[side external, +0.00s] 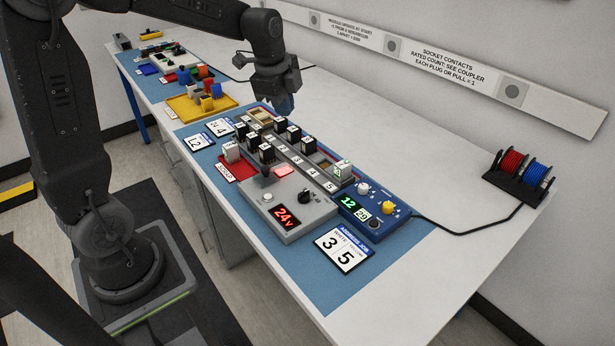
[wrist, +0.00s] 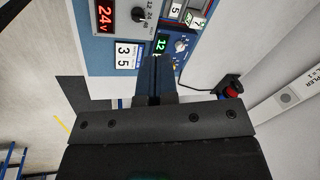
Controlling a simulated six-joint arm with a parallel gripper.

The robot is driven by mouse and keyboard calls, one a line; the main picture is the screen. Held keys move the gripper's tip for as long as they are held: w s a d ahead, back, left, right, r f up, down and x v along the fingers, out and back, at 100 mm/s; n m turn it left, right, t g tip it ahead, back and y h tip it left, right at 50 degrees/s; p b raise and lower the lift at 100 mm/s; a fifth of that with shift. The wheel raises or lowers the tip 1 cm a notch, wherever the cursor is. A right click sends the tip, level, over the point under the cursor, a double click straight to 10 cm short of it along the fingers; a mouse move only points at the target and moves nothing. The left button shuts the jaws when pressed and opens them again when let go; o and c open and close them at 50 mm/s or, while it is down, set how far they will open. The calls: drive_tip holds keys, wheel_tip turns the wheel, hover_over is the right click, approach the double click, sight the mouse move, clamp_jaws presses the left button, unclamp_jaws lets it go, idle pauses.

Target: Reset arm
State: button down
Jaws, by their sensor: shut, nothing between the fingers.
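My gripper (side external: 284,104) hangs above the bench behind the row of relay-like modules in the side external view, apart from everything. In the wrist view its fingers (wrist: 155,68) are together, with nothing between them. Below it are the grey power box (side external: 286,212) with a red 24V display and the blue panel (side external: 365,210) with a green 12 display and knobs. Several black modules with white tops (side external: 266,152) stand in the grey rack beside them. A white module lit green (side external: 342,170) stands at the rack's right end.
A white module (side external: 231,152) stands on a red tray. A yellow tray (side external: 192,112) holds coloured blocks. A card reading 3 5 (side external: 344,249) lies at the front. Red and blue wire spools (side external: 520,172) stand at the right. The white bench right of the panel is clear except for a black cable.

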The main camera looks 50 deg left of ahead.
drive_tip(key=s+d+r+n+t, duration=0.1)
drive_tip(key=s+d+r+n, duration=0.1)
drive_tip(key=s+d+n, duration=0.3)
drive_tip(key=s+d+r+n+t, duration=0.2)
drive_tip(key=s+d+n, duration=0.4)
drive_tip(key=s, duration=0.8)
drive_tip(key=shift+s+n, duration=0.15)
drive_tip(key=shift+n, duration=0.85)
drive_tip(key=shift+d, duration=0.1)
